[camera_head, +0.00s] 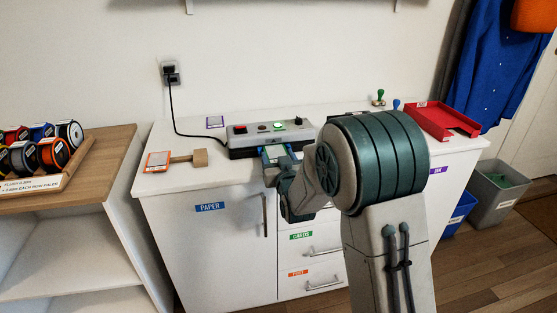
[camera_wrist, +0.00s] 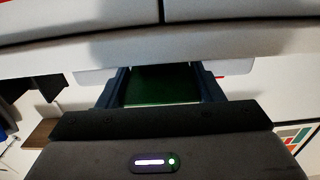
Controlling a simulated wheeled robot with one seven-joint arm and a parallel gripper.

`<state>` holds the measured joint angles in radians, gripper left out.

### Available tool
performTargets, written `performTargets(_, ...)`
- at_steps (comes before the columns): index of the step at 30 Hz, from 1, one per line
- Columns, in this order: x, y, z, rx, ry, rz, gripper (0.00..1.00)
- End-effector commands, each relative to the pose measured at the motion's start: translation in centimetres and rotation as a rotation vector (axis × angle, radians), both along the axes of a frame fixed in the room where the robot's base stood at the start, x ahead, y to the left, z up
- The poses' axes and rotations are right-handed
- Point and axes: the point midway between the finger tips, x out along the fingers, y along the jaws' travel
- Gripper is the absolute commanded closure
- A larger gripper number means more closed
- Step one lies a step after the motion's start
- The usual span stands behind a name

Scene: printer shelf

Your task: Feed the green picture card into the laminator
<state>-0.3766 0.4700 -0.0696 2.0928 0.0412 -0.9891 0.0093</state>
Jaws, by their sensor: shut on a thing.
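The laminator (camera_head: 268,133) is a grey box with a dark base on the white cabinet top, with a red button and a lit green light on its upper face. My gripper (camera_head: 275,152) is at its front side. In the wrist view, my gripper (camera_wrist: 163,78) has the green picture card (camera_wrist: 162,86) between its two dark fingers and is shut on it. The card's far edge reaches the pale laminator body (camera_wrist: 120,55); I cannot tell how far it goes in. The card is largely hidden in the head view.
A purple card (camera_head: 215,121) lies behind. A black cord (camera_head: 174,115) runs to the wall outlet. A red tray (camera_head: 445,120) and small stamps (camera_head: 379,97) stand to the right.

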Motion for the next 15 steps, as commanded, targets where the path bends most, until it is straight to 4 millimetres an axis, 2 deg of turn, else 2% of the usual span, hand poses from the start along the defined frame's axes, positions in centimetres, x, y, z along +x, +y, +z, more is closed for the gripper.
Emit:
performTargets(9,0.64,0.19,-0.02,0.0,-0.001,0.0,0.56)
performTargets(10,0.66,0.19,-0.01,0.0,-0.001,0.0,0.37)
performTargets(12,0.63,0.18,0.02,0.0,0.0,0.0,0.18)
performTargets(13,0.63,0.18,0.02,0.0,0.0,0.0,0.14)
performTargets(15,0.63,0.18,0.02,0.0,-0.001,0.0,0.14)
